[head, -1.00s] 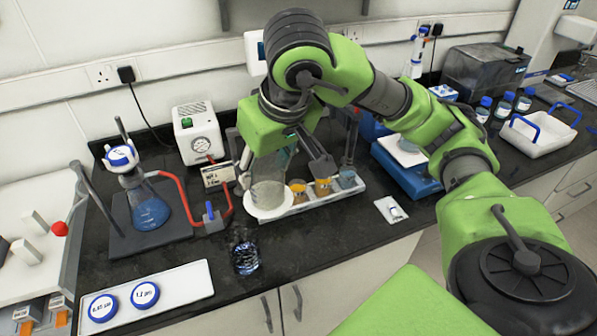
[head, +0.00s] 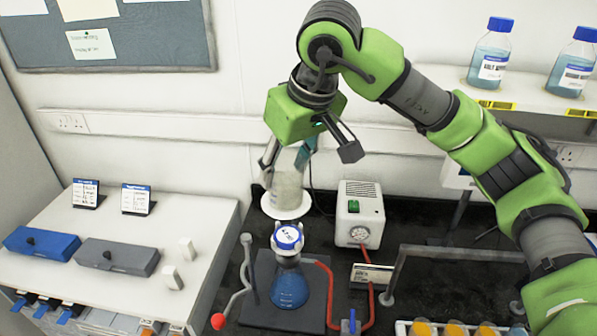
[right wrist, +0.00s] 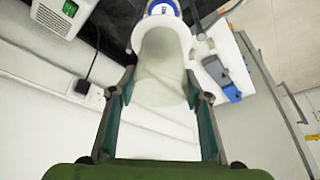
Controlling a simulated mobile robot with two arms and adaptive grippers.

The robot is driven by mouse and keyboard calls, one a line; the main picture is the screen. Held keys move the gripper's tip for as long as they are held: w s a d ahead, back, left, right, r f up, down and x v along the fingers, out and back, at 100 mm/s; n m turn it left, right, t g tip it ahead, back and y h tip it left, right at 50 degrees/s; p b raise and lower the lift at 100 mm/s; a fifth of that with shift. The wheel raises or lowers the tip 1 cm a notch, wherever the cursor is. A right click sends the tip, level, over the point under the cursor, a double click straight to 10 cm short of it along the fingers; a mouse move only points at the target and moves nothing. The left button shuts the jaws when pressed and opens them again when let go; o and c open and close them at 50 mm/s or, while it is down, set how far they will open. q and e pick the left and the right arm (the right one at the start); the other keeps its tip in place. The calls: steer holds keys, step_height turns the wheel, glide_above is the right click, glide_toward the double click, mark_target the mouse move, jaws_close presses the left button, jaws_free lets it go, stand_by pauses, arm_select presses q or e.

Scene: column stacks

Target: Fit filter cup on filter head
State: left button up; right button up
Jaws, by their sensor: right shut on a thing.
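My right gripper (head: 288,160) is shut on the filter cup (head: 289,188), a clear, frosted cylinder with a wide white flange at its lower end. The cup is held nearly upright, flange down. In the right wrist view the cup (right wrist: 163,65) sits between the two fingers (right wrist: 161,92). The filter head (head: 287,238), white with a blue ring and a label on top, sits on a flask of blue liquid (head: 289,288). In the head view the flange appears just above the head, with a gap between them. The wrist view also shows the blue-ringed head (right wrist: 163,6) beyond the flange. My left gripper is not in view.
A white pump with a gauge (head: 359,215) stands right of the flask, joined by a red hose (head: 331,290). A grey stand post (head: 248,262) with a red knob is at its left. A metal bar frame (head: 455,252) stands at the right.

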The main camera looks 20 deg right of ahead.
steer(key=shift+s+f, duration=0.1)
steer(key=shift+f, duration=0.1)
steer(key=shift+f+b, duration=1.4)
steer(key=shift+f, duration=0.65)
arm_select(q)
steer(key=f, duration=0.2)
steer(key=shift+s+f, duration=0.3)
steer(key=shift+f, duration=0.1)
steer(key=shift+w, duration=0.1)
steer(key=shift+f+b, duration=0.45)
steer(key=shift+b, duration=0.05)
arm_select(e)
steer(key=shift+f, duration=0.2)
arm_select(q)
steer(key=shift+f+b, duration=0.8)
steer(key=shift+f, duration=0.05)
arm_select(e)
steer(key=shift+f, duration=0.85)
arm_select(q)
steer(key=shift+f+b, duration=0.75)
arm_select(e)
steer(key=shift+f, duration=0.55)
